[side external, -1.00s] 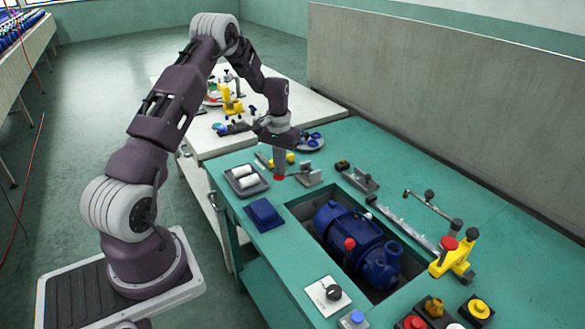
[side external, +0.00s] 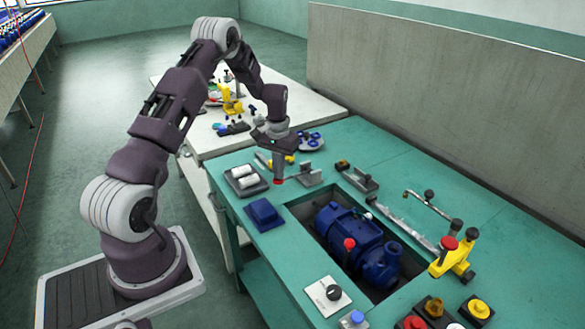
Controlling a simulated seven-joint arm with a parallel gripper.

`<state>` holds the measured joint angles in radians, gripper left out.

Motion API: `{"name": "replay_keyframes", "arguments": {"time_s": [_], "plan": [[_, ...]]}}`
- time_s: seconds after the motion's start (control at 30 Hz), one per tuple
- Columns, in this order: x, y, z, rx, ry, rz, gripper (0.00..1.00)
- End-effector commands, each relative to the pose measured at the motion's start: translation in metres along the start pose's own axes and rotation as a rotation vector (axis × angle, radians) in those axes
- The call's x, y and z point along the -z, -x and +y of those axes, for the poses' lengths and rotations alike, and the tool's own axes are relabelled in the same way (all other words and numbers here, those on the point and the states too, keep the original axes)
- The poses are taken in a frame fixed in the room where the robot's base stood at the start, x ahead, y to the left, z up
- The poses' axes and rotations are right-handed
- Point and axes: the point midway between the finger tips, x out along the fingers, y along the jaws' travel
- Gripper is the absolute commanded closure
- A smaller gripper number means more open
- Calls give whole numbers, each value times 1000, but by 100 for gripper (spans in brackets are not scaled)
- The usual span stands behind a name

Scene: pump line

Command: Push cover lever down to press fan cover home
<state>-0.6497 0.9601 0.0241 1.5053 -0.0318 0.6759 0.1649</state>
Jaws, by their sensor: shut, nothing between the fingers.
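The lever's grey bracket (side external: 308,176) stands just to the right of the knob. The lever arm is thin and hard to make out at this size. A blue motor pump (side external: 358,240) lies in the bench's recess. I cannot tell the fan cover apart from the rest of the blue body.
Yellow clamp (side external: 454,258) and rail (side external: 405,225) are at right. The far right bench is clear.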

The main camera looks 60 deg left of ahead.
Motion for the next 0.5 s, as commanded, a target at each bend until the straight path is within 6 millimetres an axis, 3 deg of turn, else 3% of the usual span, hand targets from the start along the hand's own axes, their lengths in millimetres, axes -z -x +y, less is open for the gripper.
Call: {"name": "replay_keyframes", "arguments": {"time_s": [0.5], "plan": [[-1,-6,-1,0,0,-2,100]]}}
